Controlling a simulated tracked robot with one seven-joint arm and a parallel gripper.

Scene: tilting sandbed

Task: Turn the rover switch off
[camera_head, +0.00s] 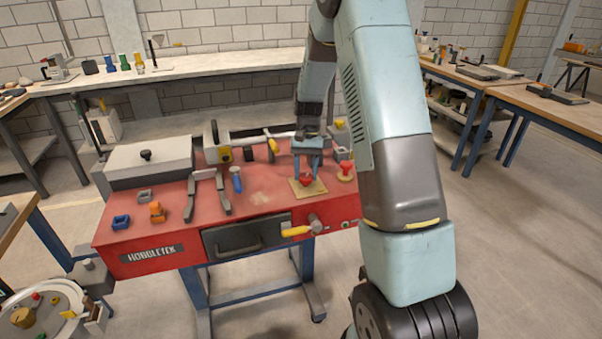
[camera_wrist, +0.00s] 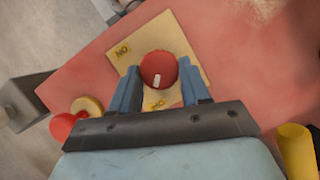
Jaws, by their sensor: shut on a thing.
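A round red knob (camera_head: 306,181) sits on a flat tan square plate (camera_head: 318,187) near the front right of the red bench top. In the wrist view the knob (camera_wrist: 158,69) has a small white mark on its top, and the plate (camera_wrist: 172,28) carries small dark lettering on yellow patches. My gripper (camera_head: 306,176) points down over the plate, its blue fingers on either side of the knob. It is shut on the knob. The lower sides of the knob are partly hidden by the fingers. I cannot tell which position the switch is in.
Another red knob on a tan base (camera_head: 345,172) stands just right of my gripper. A yellow-handled lever (camera_head: 296,231) sticks out at the bench front beside a drawer (camera_head: 246,237). A blue-handled tool (camera_head: 236,179) and a grey fork-shaped piece (camera_head: 190,200) lie to the left.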

